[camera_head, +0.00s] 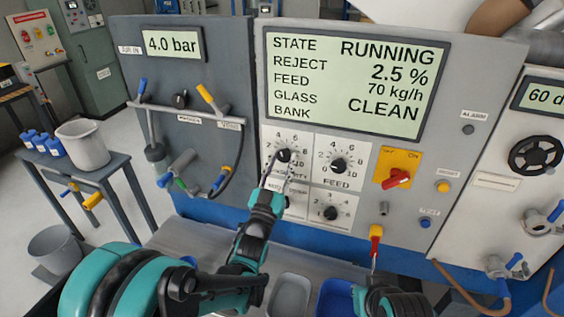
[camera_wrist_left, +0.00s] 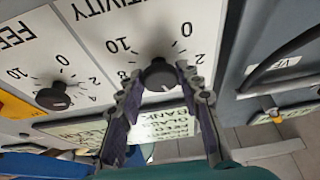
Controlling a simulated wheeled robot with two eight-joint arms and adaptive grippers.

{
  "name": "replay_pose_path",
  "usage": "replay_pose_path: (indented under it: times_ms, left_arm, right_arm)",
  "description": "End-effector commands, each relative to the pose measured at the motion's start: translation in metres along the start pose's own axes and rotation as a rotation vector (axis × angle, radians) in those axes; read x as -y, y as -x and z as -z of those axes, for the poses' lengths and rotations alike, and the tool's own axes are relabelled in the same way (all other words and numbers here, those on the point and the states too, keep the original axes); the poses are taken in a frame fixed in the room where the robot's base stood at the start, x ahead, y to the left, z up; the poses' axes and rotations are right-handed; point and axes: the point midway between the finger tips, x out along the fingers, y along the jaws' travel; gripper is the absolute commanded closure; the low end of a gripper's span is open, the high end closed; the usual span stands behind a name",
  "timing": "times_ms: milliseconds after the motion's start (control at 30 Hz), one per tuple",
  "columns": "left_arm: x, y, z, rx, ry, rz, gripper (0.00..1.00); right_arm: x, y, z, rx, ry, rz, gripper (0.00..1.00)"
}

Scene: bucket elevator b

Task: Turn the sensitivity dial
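The sensitivity dial is a round black knob (camera_head: 283,155) on a white scale plate at the upper left of the machine's dial group. Its label is partly hidden by my left gripper in the head view. In the left wrist view the dial (camera_wrist_left: 160,75) sits between the fingertips of my left gripper (camera_wrist_left: 160,80), with one fingertip on each side. The left gripper also shows in the head view (camera_head: 279,167), at the dial's lower edge. I cannot tell whether the fingers press on the knob. Part of my right arm shows at the bottom right; its fingers cannot be made out.
The feed dial (camera_head: 338,164) is close to the right, another dial (camera_head: 330,213) below it. A red rotary switch (camera_head: 397,178) on a yellow plate is further right. The screen (camera_head: 345,82) above reads RUNNING. A red-and-yellow handle (camera_head: 376,239) stands low near my right arm.

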Motion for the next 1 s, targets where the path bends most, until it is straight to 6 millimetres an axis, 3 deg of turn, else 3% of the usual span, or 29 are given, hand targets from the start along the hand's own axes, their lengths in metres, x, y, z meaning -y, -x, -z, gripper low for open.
replay_pose_path:
  times_ms: [267, 633, 1000]
  left_arm:
    - [0.0017, 0.0001, 0.0003, -0.003, -0.067, -0.026, 0.94]
    - [0.0040, -0.0006, 0.0013, -0.002, -0.343, -0.140, 0.94]
    - [0.0030, -0.0007, 0.0012, -0.002, -0.381, -0.159, 0.94]
  right_arm:
    - [0.0000, -0.0026, -0.0018, 0.000, 0.000, 0.000, 1.00]
    - [0.0000, -0.0060, -0.0043, 0.000, 0.000, 0.000, 1.00]
    - [0.0000, -0.0059, -0.0042, 0.000, 0.000, 0.000, 1.00]
